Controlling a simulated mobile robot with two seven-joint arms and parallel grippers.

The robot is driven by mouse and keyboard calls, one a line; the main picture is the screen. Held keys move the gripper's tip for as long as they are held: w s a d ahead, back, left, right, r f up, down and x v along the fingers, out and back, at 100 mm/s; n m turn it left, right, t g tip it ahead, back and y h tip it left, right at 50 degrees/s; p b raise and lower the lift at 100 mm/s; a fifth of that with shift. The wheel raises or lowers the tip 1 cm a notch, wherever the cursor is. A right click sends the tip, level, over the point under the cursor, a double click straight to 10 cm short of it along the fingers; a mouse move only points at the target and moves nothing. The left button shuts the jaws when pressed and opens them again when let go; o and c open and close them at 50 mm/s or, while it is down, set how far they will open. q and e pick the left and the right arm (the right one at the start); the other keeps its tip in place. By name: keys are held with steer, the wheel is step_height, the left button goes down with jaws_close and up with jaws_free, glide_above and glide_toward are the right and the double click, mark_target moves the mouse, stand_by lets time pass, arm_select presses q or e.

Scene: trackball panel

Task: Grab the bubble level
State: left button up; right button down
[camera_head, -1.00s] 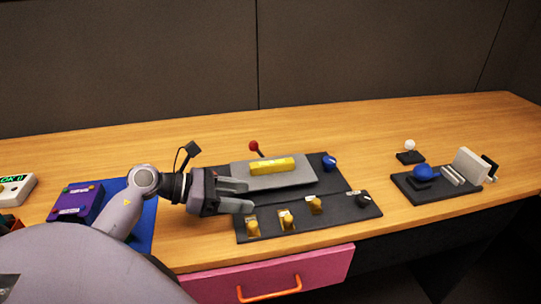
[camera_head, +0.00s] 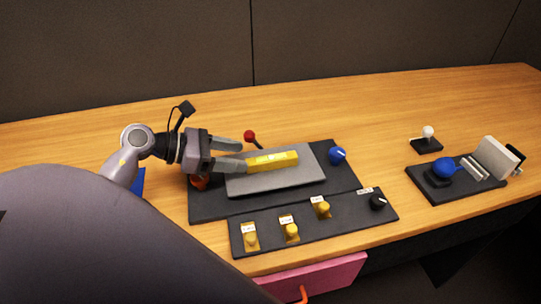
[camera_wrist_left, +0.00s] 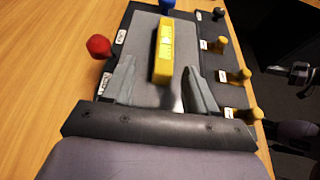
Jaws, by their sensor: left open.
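The yellow bubble level (camera_head: 272,161) lies on a grey plate (camera_head: 285,182) on the dark panel. In the left wrist view the level (camera_wrist_left: 163,52) stretches away from me, with its near end between the fingertips. My left gripper (camera_head: 246,156) is open, with one finger on each side of the level's left end in the head view. In the left wrist view my gripper (camera_wrist_left: 160,75) shows a clear gap between the level and each finger.
A red-knobbed lever (camera_head: 250,136) stands behind the plate, and a blue knob (camera_head: 337,155) sits to its right. Several yellow switches (camera_head: 291,231) and a black knob (camera_head: 377,202) line the front. A trackball panel (camera_head: 455,178) and a joystick (camera_head: 427,141) stand farther right.

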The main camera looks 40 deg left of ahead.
mark_target(262, 159)
arm_select(q)
steer(key=x, duration=0.3)
steer(key=p+x, duration=0.1)
steer(key=x, duration=0.2)
steer(key=shift+d+r+p, duration=0.2)
steer(key=shift+d+p, duration=0.1)
steer(key=shift+d, duration=0.05)
steer(key=shift+w+d+f, duration=0.15)
steer(key=shift+d+f, duration=0.05)
jaws_close()
steer(key=shift+r, duration=0.1)
